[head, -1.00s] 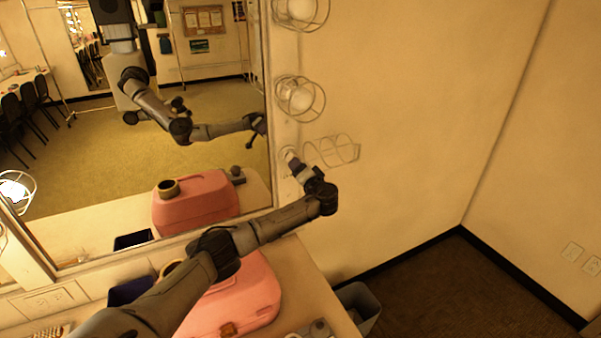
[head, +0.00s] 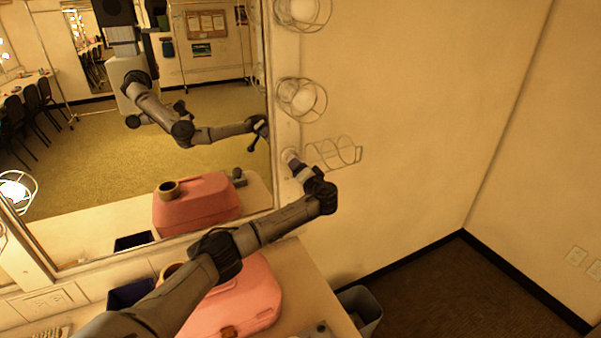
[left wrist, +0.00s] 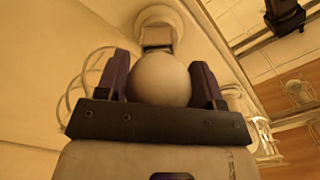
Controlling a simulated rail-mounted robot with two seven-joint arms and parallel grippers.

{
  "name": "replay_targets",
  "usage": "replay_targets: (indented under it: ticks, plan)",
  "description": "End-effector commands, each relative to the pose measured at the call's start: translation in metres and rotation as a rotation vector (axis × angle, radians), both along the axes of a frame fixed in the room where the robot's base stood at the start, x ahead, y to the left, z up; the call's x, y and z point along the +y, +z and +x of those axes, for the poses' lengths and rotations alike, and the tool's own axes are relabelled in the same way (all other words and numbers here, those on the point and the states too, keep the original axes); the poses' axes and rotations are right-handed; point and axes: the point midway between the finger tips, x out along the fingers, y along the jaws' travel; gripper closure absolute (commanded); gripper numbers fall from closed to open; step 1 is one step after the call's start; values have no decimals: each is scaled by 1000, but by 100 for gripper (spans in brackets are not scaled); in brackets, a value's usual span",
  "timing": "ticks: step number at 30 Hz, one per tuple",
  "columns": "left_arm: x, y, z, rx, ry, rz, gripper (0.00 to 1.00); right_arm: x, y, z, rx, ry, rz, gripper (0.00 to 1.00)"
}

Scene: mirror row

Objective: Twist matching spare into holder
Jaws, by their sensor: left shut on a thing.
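My left gripper (head: 296,168) is at the lowest holder (head: 288,155) on the mirror's right frame. In the left wrist view its two fingers (left wrist: 163,85) are shut on a round, pale spare bulb (left wrist: 162,80). The bulb's neck points at the round wall holder (left wrist: 157,28) and meets its opening; how deep it sits I cannot tell. A wire cage (head: 335,152) hangs swung out to the right of this holder. In the head view the gripper mostly hides the bulb. My right gripper is not directly in view.
Two caged bulbs (head: 302,97) (head: 301,12) sit above on the same frame. The mirror (head: 200,230) is close to my left arm. A pink case (head: 250,300) stands on the counter (head: 303,275) below, and a grey bin (head: 362,308) is beside it.

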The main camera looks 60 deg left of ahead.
Motion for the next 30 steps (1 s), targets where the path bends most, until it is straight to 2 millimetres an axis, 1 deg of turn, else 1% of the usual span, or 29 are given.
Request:
replay_targets:
  ticks: [8,30]
  plan:
    - [1,1,0,6,0,1,56,-2,0,0,0,6,-8,100]
    - [1,2,0,166,0,16,56,0,22,0,0,1,0,100]
